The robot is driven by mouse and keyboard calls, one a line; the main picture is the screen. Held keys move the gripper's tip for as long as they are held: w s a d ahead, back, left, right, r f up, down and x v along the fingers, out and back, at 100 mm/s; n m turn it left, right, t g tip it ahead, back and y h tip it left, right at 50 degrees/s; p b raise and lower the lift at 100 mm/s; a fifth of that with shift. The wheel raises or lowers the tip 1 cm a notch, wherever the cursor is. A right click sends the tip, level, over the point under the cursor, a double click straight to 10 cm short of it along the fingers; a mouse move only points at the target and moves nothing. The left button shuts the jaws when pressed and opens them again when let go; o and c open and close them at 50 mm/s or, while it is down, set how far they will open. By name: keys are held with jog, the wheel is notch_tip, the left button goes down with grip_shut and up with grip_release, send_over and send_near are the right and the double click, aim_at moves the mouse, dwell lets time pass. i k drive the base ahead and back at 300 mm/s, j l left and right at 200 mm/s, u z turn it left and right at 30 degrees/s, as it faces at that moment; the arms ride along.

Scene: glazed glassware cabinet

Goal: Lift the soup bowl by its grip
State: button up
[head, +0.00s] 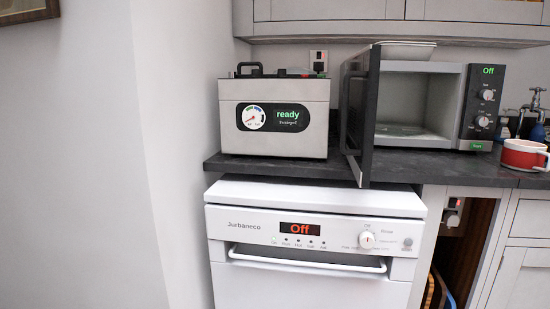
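A red and white bowl with a side handle (523,156) stands on the dark worktop at the far right in the head view. My gripper is not in view.
The microwave (466,110) stands open and looks empty, its door (360,115) jutting past the front edge of the worktop (400,170). A grey appliance reading "ready" (274,140) is to its left. A tap (535,100) rises behind the bowl. A white dishwasher (310,285) is below.

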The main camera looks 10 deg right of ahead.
aim_at(517, 155)
jog(key=z, duration=0.4)
jog(key=u, duration=0.25)
jog(key=l+u, duration=0.9)
jog(key=l, duration=0.15)
jog(key=k, duration=0.05)
